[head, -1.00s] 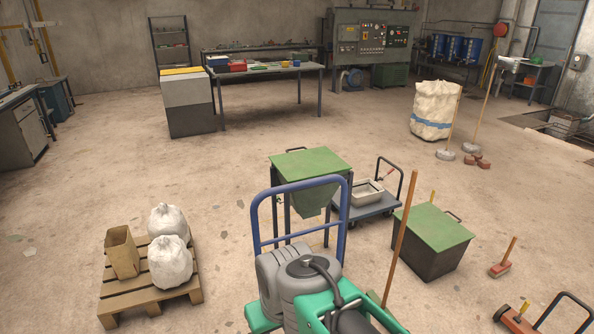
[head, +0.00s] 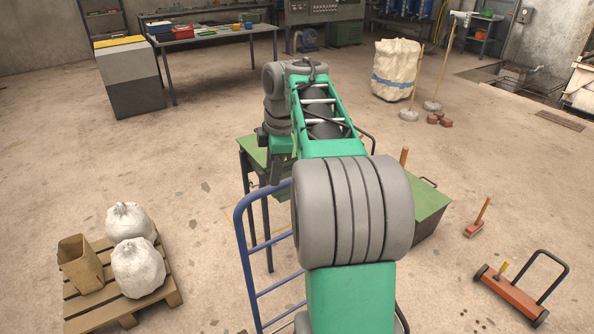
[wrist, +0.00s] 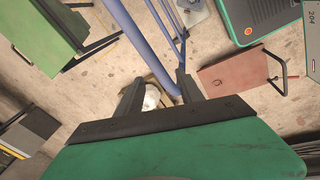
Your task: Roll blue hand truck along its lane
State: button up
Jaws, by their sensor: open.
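The blue hand truck (head: 242,245) stands upright in the lower middle of the head view, its tubular frame partly hidden behind my arm. In the wrist view its blue tube (wrist: 146,52) runs down from the top and ends up between my fingers. My gripper (wrist: 162,78) is open, with one dark finger on each side of that tube. I cannot tell whether either finger touches it.
A pallet (head: 166,290) with white bags (head: 139,267) and a paper sack stands at left. A red wheeled sweeper (head: 515,295) and a brush (head: 476,220) lie right.

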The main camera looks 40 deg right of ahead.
jog(key=d+n, duration=0.4)
jog(key=d, duration=0.5)
jog(key=b+x, duration=0.1)
jog(key=x, duration=0.6)
jog(key=shift+w+d+f+b, duration=0.15)
jog(key=shift+b, duration=0.25)
grip_shut()
